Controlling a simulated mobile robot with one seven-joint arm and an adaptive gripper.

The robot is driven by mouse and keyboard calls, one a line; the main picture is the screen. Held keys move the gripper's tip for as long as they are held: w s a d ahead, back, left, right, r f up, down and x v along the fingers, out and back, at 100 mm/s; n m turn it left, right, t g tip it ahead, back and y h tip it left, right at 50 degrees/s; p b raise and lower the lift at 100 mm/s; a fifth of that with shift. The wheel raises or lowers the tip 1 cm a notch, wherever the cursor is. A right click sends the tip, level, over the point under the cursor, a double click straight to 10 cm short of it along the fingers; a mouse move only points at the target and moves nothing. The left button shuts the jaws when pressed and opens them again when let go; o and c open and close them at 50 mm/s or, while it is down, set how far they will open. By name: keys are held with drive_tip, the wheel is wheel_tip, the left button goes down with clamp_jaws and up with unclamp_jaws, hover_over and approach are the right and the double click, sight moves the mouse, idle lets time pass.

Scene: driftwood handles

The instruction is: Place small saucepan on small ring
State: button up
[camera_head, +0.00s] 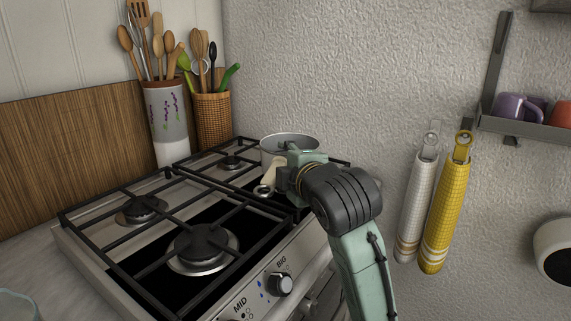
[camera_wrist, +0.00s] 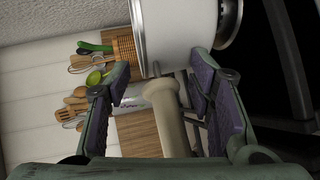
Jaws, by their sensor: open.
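The small saucepan (camera_head: 291,141) is a pale metal pot on the right part of the hob, with a cream handle (camera_head: 268,177) pointing towards the front. My gripper (camera_head: 281,172) is at the saucepan's near side, by the handle. In the wrist view, my gripper (camera_wrist: 160,85) is open, with the handle (camera_wrist: 172,112) between its fingers and the pot wall (camera_wrist: 178,35) just beyond. I cannot see clear contact. The smallest-looking ring (camera_head: 231,161) is at the back, left of the saucepan, and is bare. My gripper hides part of the pot.
A mid-sized burner (camera_head: 142,209) and a large front burner (camera_head: 203,246) are bare under black grates. A utensil crock (camera_head: 167,125) and a wicker holder (camera_head: 212,119) stand behind the hob. The wall, with hanging towels (camera_head: 442,205), is close on the right.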

drive_tip(key=shift+r, duration=0.25)
drive_tip(key=b+v, duration=0.1)
drive_tip(key=v, duration=1.1)
